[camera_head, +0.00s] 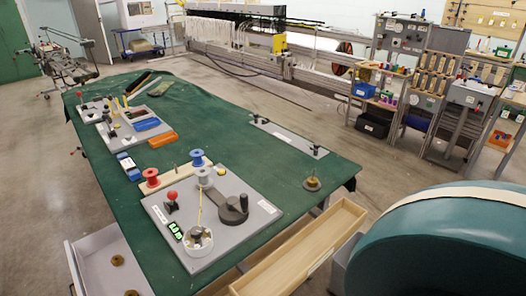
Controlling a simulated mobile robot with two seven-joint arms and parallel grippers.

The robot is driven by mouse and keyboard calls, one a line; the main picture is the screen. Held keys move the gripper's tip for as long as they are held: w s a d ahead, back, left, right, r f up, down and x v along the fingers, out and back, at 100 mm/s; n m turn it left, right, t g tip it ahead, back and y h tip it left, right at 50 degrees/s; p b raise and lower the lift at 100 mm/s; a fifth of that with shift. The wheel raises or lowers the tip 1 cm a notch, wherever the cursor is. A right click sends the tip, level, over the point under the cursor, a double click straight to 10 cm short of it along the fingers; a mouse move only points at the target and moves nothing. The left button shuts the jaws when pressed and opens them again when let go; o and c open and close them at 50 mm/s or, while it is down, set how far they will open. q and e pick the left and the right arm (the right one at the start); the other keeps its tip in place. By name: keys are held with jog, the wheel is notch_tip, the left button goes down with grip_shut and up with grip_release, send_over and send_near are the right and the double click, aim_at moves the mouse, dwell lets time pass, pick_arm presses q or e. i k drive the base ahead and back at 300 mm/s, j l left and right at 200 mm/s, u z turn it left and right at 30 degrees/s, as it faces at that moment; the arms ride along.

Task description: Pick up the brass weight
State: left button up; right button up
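A small brass weight (312,184) with an upright stem stands on the green-covered table (290,212), near its right edge. Two similar brass pieces, one round (118,260) and one cut off by the frame's bottom edge (131,293), lie in a pale open drawer (100,250) at the lower left. Neither of my grippers shows in the head view, so nothing is seen near the weight on the table.
A grey winding board (245,185) with a crank and white cup lies left of the weight. Spools stand behind it. A flat grey bar (290,138) lies farther back. An open wooden drawer (290,260) juts out below the table. A large teal rounded shape fills the lower right.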

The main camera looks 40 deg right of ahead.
aim_at(117, 261)
jog(key=z, duration=1.75)
jog(key=u, duration=1.75)
jog(key=i+j+u, duration=0.2)
jog(key=j, duration=0.2)
jog(key=j+u, duration=0.25)
jog(key=i+j+u, duration=0.2)
jog(key=j, duration=0.25)
jog(key=i+j+u, duration=0.25)
jog(key=i+j, duration=0.2)
jog(key=i+j+u, duration=0.3)
jog(key=i, duration=0.3)
jog(key=i+z, duration=0.3)
jog(key=z, duration=0.2)
jog(key=i+z, duration=0.35)
jog(key=z, duration=0.15)
jog(key=i+j+z, duration=0.25)
jog(key=z, duration=0.2)
